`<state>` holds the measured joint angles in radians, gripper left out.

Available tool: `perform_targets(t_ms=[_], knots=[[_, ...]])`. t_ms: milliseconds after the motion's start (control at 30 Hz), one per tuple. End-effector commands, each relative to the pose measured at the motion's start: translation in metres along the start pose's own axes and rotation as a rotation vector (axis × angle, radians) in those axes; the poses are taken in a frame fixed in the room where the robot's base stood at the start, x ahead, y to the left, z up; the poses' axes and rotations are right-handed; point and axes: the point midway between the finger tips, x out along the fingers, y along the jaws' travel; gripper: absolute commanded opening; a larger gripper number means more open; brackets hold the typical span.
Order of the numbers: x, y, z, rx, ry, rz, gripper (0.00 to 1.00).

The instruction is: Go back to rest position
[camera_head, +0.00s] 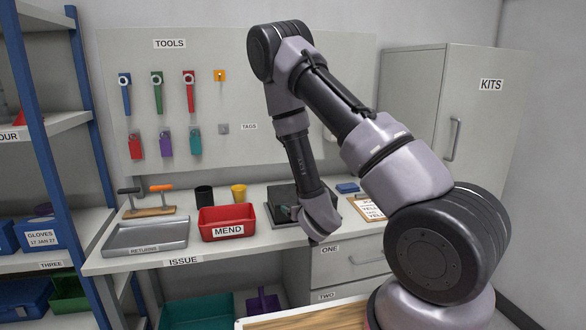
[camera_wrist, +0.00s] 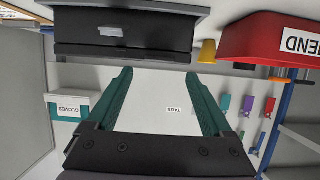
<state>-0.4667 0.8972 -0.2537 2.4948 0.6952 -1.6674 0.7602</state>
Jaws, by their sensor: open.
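My gripper is open and empty in the wrist view (camera_wrist: 160,72), its two teal fingers spread apart with the pale back panel seen between them. In the head view my arm rises from the lower right, bends at the top and hangs down over the bench (camera_head: 240,247). The wrist view is upside down and shows the same box (camera_wrist: 125,32) at the top.
The red MEND bin (camera_head: 228,223) stands left of my gripper, with the grey RETURNS tray (camera_head: 146,238) beyond it. A black cup (camera_head: 203,194) and a yellow cup (camera_head: 238,192) stand behind the bin. A clipboard (camera_head: 369,208) lies right of my wrist. Tools hang on the back panel (camera_head: 300,150).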

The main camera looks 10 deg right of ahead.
Motion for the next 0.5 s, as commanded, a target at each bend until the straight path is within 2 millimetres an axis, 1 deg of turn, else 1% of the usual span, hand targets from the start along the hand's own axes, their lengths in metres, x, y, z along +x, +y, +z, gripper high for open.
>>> perform_targets(t_ms=[33, 133, 400, 500], knots=[[-0.004, 0.0003, 0.0, 0.0, -0.001, 0.001, 0.85], [-0.0078, 0.0005, -0.0001, 0.0, 0.0, 0.002, 0.85], [-0.0083, 0.0004, -0.0003, 0.0, 0.0, 0.001, 0.85], [-0.0079, 0.0022, -0.0066, 0.016, -0.001, 0.01, 0.85]])
